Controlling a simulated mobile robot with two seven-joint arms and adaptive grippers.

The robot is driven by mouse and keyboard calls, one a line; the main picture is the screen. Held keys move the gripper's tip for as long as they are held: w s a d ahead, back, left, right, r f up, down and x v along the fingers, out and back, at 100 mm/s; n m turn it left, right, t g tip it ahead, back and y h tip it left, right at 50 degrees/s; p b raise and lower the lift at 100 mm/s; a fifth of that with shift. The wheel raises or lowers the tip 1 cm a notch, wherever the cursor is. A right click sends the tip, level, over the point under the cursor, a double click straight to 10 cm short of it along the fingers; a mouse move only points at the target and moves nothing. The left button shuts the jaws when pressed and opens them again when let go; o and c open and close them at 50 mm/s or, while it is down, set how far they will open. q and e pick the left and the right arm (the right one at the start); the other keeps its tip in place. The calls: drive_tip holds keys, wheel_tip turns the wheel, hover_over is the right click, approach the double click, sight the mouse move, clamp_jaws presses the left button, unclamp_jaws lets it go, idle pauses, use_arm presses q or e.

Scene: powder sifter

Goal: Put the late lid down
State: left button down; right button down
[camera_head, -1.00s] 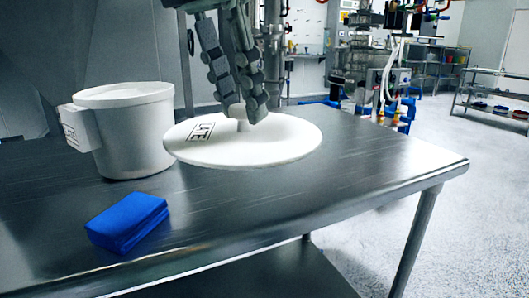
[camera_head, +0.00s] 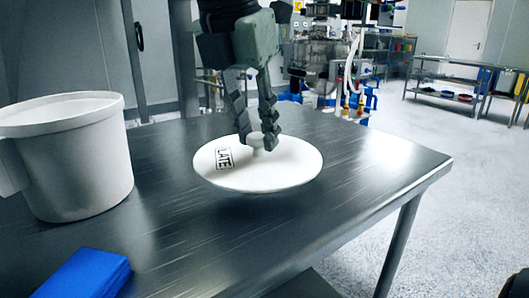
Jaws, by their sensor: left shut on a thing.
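The late lid (camera_head: 285,167) is a flat white disc with a "LATE" label and a small central knob. It is roughly level over the steel table (camera_head: 190,235), at or just above its surface; I cannot tell if it touches. My left gripper (camera_head: 257,145) comes down from above and is shut on the lid's knob. A white tub (camera_head: 85,170) stands upright on the table to the left of the lid, apart from it.
A folded blue cloth (camera_head: 85,274) lies at the table's front left. The table is bare in front of the lid and to its right, up to the right edge. Shelving and equipment stand farther back.

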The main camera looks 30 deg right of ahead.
sight(264, 153)
use_arm(q)
drive_tip(key=shift+d+f, duration=0.45)
drive_tip(key=shift+d, duration=0.3)
drive_tip(key=shift+f, duration=0.3)
wheel_tip(264, 153, down, 3)
drive_tip(key=shift+f, duration=0.15)
use_arm(e)
drive_tip(key=shift+w+f, duration=0.2)
drive_tip(key=shift+w, duration=0.25)
use_arm(q)
drive_tip(key=shift+f, duration=0.15)
use_arm(e)
drive_tip(key=shift+s+f, duration=0.1)
use_arm(q)
drive_tip(key=c, duration=1.2)
unclamp_jaws()
use_arm(e)
drive_tip(key=shift+r, duration=0.4)
drive_tip(key=shift+s, duration=0.1)
